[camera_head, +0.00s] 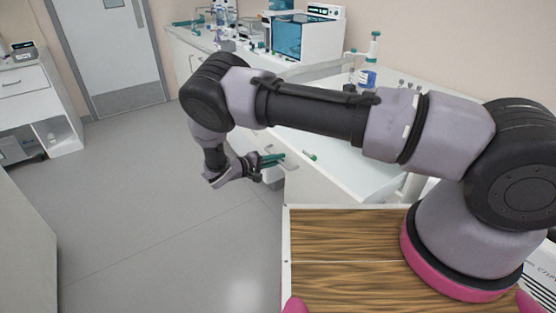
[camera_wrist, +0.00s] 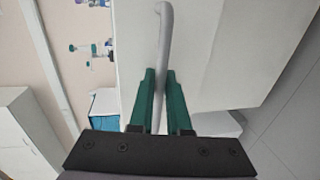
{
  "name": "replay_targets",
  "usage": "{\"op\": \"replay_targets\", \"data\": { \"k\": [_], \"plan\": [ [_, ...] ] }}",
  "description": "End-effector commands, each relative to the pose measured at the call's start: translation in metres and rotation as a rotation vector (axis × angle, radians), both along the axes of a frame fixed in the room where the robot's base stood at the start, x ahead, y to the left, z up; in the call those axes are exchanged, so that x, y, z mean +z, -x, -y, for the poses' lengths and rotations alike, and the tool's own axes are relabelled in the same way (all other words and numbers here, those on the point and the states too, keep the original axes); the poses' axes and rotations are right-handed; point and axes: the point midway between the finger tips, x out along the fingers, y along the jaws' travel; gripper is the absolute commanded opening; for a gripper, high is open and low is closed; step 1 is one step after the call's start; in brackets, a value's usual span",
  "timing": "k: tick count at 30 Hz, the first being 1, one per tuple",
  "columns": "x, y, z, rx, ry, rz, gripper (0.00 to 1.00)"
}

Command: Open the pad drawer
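In the wrist view, the pale front of a drawer or cabinet (camera_wrist: 225,45) fills the upper middle and right. I take it for the pad drawer, but no label shows. A grey bar handle (camera_wrist: 164,30) stands out from it and runs down between the teal fingers of my gripper (camera_wrist: 161,75). The fingers lie close on both sides of the bar and look shut on it. In the head view, my gripper (camera_head: 271,160) is at the left end of the white bench, by the pale front (camera_head: 308,187). My arm hides part of the bench, and I cannot tell how far the drawer is out.
A white bench along the wall bears a teal-fronted device (camera_head: 302,38) and a bottle with blue liquid (camera_head: 368,77). A wood-topped surface (camera_head: 340,235) is in front of me. Grey floor (camera_head: 150,200) is clear at left, towards a door (camera_head: 108,50) and a white cabinet (camera_head: 35,95).

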Motion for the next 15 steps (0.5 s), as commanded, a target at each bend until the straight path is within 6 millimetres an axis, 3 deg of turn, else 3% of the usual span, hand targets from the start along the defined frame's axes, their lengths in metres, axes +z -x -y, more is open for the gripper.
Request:
{"op": "replay_targets", "data": {
  "k": [10, 15],
  "plan": [
    [0.000, 0.000, -0.001, 0.000, 0.000, 0.000, 0.27],
    [0.003, 0.009, -0.014, 0.004, -0.002, 0.002, 0.27]
  ]
}}
